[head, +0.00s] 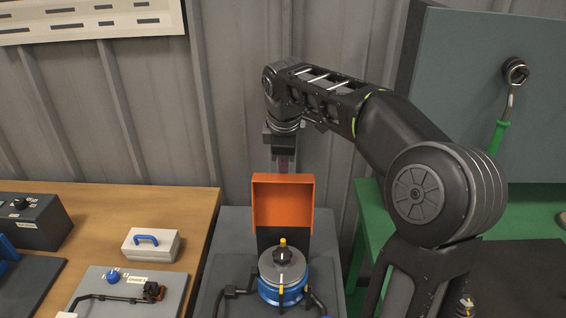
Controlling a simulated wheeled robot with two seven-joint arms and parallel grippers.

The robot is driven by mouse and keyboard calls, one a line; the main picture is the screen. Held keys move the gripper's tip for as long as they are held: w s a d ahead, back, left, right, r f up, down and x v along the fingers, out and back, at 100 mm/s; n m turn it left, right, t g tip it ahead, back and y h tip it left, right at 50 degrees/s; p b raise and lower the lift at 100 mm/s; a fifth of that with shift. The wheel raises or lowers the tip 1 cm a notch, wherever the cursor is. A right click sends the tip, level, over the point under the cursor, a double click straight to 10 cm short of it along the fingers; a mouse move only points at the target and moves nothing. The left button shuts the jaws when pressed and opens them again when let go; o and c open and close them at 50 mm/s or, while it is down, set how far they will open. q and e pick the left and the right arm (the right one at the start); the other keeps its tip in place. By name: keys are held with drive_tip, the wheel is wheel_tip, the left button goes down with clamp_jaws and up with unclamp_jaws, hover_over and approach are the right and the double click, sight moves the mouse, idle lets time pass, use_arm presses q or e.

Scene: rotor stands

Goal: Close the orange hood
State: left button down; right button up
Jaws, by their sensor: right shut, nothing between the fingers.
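The orange hood (283,204) stands raised, tipped up at the back of the grey stand (233,248), with its hollow inside facing me. Below and in front of it sits the rotor unit (282,270), a blue base with a grey top and a yellow-tipped knob. My right gripper (283,165) points down just above and behind the hood's upper edge. Its fingers are shut and empty, and their tips are partly hidden by the hood. I cannot tell whether they touch it. My left gripper is not in view.
A wooden table (190,207) on the left holds a white box with a blue handle (151,245) and a grey panel (130,290). A green bench (372,215) stands at the right. A corrugated wall (240,100) closes off the back.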

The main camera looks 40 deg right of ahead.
sight(285, 176)
drive_tip(key=shift+o, duration=1.4)
drive_tip(key=f, duration=0.2)
drive_tip(key=s+f+g, duration=0.1)
drive_tip(key=shift+s+a+f, duration=0.1)
drive_tip(key=shift+a+f, duration=0.1)
drive_tip(key=shift+a, duration=0.05)
drive_tip(key=shift+o, duration=0.9)
drive_tip(key=shift+r, duration=0.15)
drive_tip(key=shift+o, duration=1.4)
drive_tip(key=shift+r+p, duration=0.55)
drive_tip(key=shift+p, duration=0.2)
drive_tip(key=shift+o, duration=1)
drive_tip(key=p+v, duration=0.2)
drive_tip(key=shift+r, duration=0.35)
drive_tip(key=shift+s+a+r, duration=0.1)
drive_tip(key=shift+a+r, duration=0.05)
drive_tip(key=shift+r, duration=0.85)
